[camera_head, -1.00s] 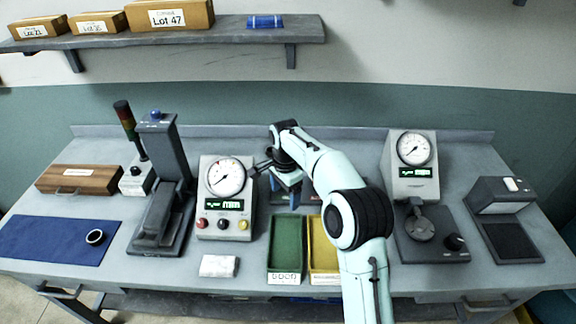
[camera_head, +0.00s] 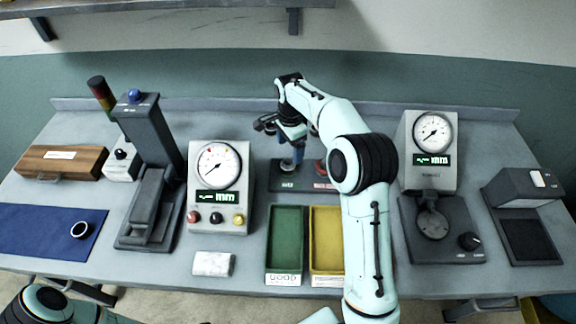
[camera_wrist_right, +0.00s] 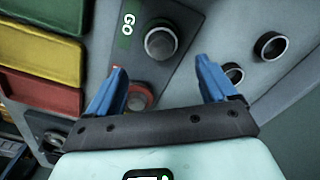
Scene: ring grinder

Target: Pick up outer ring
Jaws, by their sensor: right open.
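Two small dark rings, one at the upper right of the right wrist view (camera_wrist_right: 270,46) and one beside a finger there (camera_wrist_right: 233,73), lie on the grey bench; I cannot tell which is the outer ring. Another dark ring (camera_head: 80,229) lies on the blue mat (camera_head: 40,228) at the left. My right gripper (camera_head: 292,161), its blue fingers also in the wrist view (camera_wrist_right: 162,66), is open and empty above the go gauge block (camera_head: 287,184). The rings near it are hidden in the head view. Part of my left arm shows at bottom left; its gripper is out of view.
The block carries two round plugs, one beside the GO label (camera_wrist_right: 160,43) and one near the left finger (camera_wrist_right: 140,97). Green (camera_head: 286,208) and yellow (camera_head: 326,208) trays stand in front. A dial gauge (camera_head: 219,190) and a press (camera_head: 150,175) stand left, another gauge (camera_head: 431,150) right.

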